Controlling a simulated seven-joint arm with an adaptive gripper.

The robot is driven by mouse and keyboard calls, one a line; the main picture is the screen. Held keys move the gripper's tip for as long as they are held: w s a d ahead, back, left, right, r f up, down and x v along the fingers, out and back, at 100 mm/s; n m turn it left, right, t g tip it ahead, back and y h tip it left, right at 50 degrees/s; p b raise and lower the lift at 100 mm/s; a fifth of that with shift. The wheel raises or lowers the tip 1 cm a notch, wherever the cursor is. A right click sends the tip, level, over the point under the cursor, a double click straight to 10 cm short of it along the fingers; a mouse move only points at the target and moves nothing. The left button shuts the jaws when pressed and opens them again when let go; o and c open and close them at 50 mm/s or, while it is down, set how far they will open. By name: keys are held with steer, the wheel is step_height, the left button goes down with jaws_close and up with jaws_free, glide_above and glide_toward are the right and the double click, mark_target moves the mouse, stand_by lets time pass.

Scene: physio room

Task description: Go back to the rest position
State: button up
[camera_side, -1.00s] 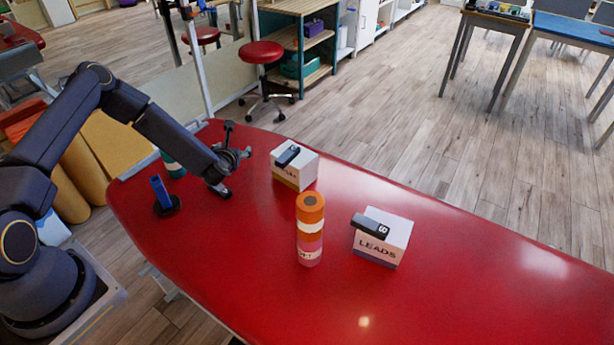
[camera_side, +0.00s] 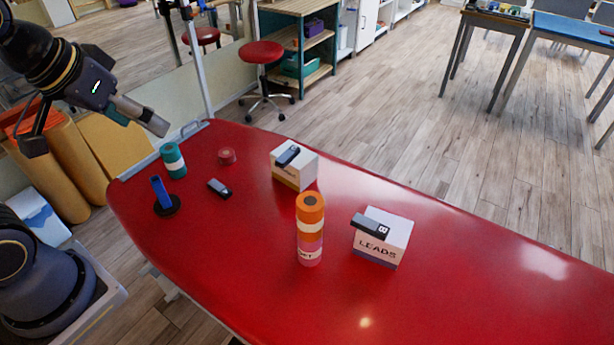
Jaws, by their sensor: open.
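My gripper (camera_side: 98,136) hangs in the air at the upper left, off the left end of the red table (camera_side: 440,275). Its fingers are spread apart and nothing shows between them. It is clear of everything on the table. A small dark device (camera_side: 219,188) lies on the table between a blue cylinder on a black base (camera_side: 159,190) and a red roll (camera_side: 226,156). The upper middle of my arm is out of the picture.
A teal-and-white roll (camera_side: 173,161) stands at the table's left end. An orange, white and pink stack (camera_side: 310,230) stands mid-table. A white box (camera_side: 296,170) and a LEADS box (camera_side: 381,241) each carry a dark device. The table's right part is bare.

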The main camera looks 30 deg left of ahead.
steer(key=shift+s+a+m+g, duration=0.15)
steer(key=shift+s+m, duration=0.25)
steer(key=shift+s, duration=0.55)
steer(key=shift+s+d+m+g, duration=0.15)
steer(key=shift+s+m, duration=0.25)
steer(key=shift+s, duration=0.5)
steer(key=shift+a, duration=0.1)
